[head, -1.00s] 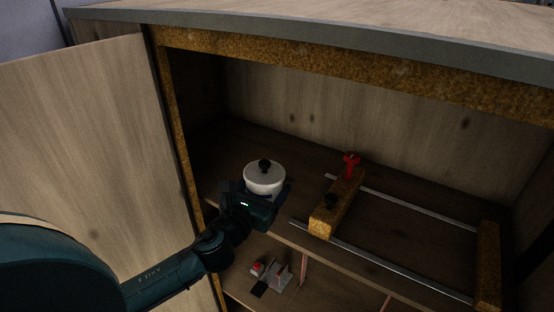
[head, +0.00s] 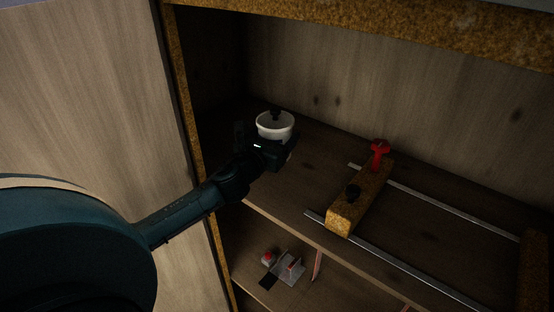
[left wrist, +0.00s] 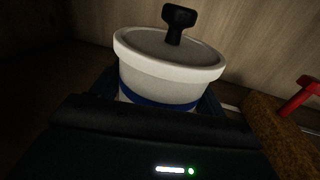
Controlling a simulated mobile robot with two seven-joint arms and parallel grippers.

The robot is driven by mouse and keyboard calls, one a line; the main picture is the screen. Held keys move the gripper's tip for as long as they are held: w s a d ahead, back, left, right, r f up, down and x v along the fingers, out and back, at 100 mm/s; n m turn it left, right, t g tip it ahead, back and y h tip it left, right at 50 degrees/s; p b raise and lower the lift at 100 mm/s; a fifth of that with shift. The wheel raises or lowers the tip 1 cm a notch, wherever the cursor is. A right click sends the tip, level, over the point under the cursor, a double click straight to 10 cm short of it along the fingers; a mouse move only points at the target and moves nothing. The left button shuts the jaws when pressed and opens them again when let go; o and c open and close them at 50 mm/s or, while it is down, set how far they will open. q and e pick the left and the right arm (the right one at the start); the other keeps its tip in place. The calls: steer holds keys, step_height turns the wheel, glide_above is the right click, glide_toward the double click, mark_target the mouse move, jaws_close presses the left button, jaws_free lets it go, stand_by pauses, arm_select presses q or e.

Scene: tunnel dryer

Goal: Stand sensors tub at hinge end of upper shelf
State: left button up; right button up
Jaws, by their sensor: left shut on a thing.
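The white tub (head: 275,126) has a lid with a black knob, and a blue band shows low on its side in the left wrist view (left wrist: 168,75). My left gripper (head: 270,148) is shut on the tub, which looks upright. It holds the tub over the upper shelf (head: 300,180), toward the left end near the open door (head: 90,120). I cannot tell whether the tub's base touches the shelf; the gripper hides it. My right gripper is not in view.
Right of the tub, a wooden block (head: 360,200) with a red clamp (head: 379,152) and black knob sits across two metal rails (head: 455,209). Below, a lower shelf holds a small grey and red device (head: 289,268). The shelf's back left is dark and bare.

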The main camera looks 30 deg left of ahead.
arm_select(q)
steer(key=shift+f, duration=0.25)
step_height(320, 180, down, 4)
steer(key=b, duration=0.4)
steer(key=shift+r, duration=0.35)
steer(key=o, duration=0.8)
steer(key=shift+f, duration=0.25)
steer(key=o, duration=0.5)
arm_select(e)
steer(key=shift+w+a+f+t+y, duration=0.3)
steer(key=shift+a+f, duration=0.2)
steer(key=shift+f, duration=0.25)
arm_select(q)
steer(key=shift+r, duration=0.1)
